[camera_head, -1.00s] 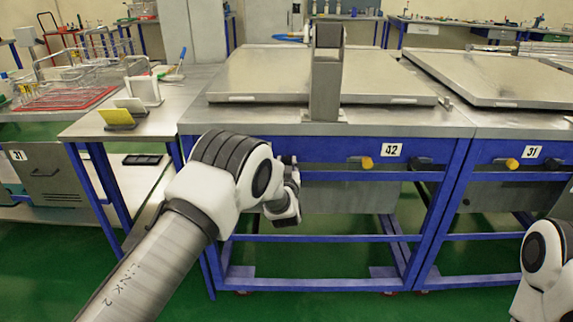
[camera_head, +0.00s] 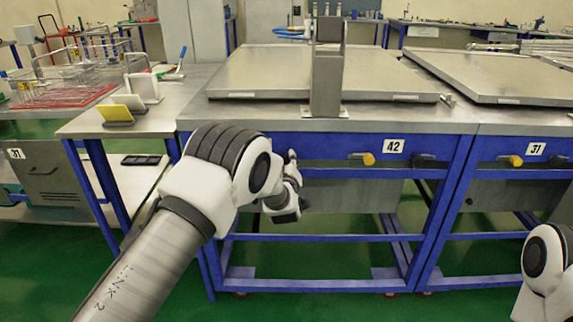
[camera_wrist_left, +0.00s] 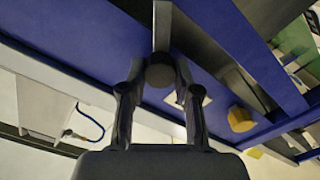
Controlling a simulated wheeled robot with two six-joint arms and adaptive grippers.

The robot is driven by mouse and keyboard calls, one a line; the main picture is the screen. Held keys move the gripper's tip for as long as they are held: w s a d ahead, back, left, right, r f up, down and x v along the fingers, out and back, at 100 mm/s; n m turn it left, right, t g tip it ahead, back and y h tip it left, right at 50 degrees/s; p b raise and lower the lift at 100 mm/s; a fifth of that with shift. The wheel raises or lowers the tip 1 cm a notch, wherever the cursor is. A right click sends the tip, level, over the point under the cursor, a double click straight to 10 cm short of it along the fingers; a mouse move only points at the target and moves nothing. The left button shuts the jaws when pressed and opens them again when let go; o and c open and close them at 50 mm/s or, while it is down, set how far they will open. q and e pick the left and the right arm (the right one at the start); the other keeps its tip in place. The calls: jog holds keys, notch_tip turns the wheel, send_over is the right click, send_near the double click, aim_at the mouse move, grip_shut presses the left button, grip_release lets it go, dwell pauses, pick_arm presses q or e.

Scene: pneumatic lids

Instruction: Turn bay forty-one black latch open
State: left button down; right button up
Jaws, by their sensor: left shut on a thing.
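In the left wrist view my left gripper (camera_wrist_left: 160,68) is shut on a dark round knob, the black latch (camera_wrist_left: 160,76), with a finger on each side. The latch sits on a blue rail (camera_wrist_left: 215,30). A yellow knob (camera_wrist_left: 240,119) and part of a white label (camera_wrist_left: 174,99) are farther along this rail. In the head view my left arm (camera_head: 225,165) reaches to the left part of the blue front rail and hides the latch, its bay number and most of the gripper. My right gripper is out of view.
The bay label 42 (camera_head: 393,146) has a yellow knob (camera_head: 367,159) and a black knob (camera_head: 424,158) beside it. A flat metal lid (camera_head: 260,75) lies on the bench, behind an upright metal post (camera_head: 326,75). A yellow card (camera_head: 116,112) stands at left.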

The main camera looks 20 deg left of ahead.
pick_arm(q)
jog(key=n, duration=0.2)
jog(key=n+b, duration=0.2)
jog(key=n, duration=0.1)
jog(key=shift+f+n, duration=0.25)
jog(key=shift+n, duration=0.05)
jog(key=n+b, duration=0.3)
jog(key=n, duration=0.2)
jog(key=shift+n, duration=0.3)
jog(key=shift+r, duration=0.1)
jog(key=c, duration=0.8)
grip_release()
jog(key=shift+s, duration=0.1)
jog(key=v, duration=1.1)
jog(key=shift+s+d, duration=0.1)
jog(key=shift+s, duration=0.25)
